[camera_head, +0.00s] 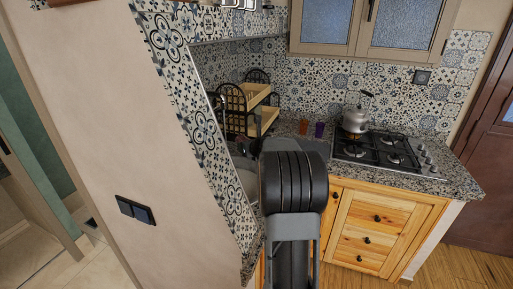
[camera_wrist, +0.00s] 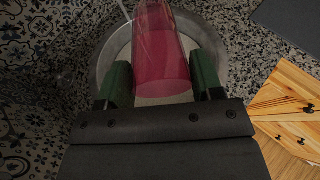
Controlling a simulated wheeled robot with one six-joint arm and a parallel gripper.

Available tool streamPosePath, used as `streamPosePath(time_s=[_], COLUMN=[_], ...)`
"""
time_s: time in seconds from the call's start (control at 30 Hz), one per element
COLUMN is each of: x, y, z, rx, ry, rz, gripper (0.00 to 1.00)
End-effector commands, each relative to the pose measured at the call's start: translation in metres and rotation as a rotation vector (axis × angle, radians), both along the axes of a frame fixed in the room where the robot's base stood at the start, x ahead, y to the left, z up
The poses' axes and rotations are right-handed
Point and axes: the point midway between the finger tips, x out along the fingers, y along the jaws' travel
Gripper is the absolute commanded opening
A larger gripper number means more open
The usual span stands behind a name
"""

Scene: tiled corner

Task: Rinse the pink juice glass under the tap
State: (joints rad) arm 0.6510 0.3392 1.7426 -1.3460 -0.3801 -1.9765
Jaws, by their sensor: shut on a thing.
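The pink juice glass (camera_wrist: 162,50) is see-through and sits between the two green fingers of my gripper (camera_wrist: 160,76) in the wrist view. The fingers are shut on its sides. The glass is over the round pale sink basin (camera_wrist: 104,58); its far end is cut off by the top edge. A thin pale streak (camera_wrist: 124,10) shows just left of the glass; I cannot tell whether it is water or part of the tap. In the head view my arm hides the glass and most of the sink (camera_head: 246,178).
A tiled wall (camera_head: 207,130) stands close on the left of the sink. A dish rack (camera_head: 245,103) is behind it. An orange cup (camera_head: 303,127) and a purple cup (camera_head: 319,130) stand on the speckled counter, left of the hob (camera_head: 385,153) with a kettle (camera_head: 355,121).

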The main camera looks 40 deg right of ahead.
Motion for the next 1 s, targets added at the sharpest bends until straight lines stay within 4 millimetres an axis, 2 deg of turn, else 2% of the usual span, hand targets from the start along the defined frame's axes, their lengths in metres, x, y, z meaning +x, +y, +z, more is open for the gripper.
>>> streamPosePath(time_s=[0.5, 0.7, 1.0], x=[0.058, 0.071, 0.079], y=[0.023, 0.028, 0.030], z=[-0.010, -0.011, -0.013], rx=[0.000, -0.001, 0.000], ry=[-0.001, 0.000, 0.000], rz=[0.002, 0.001, -0.001], gripper=[0.31, 0.31, 0.31])
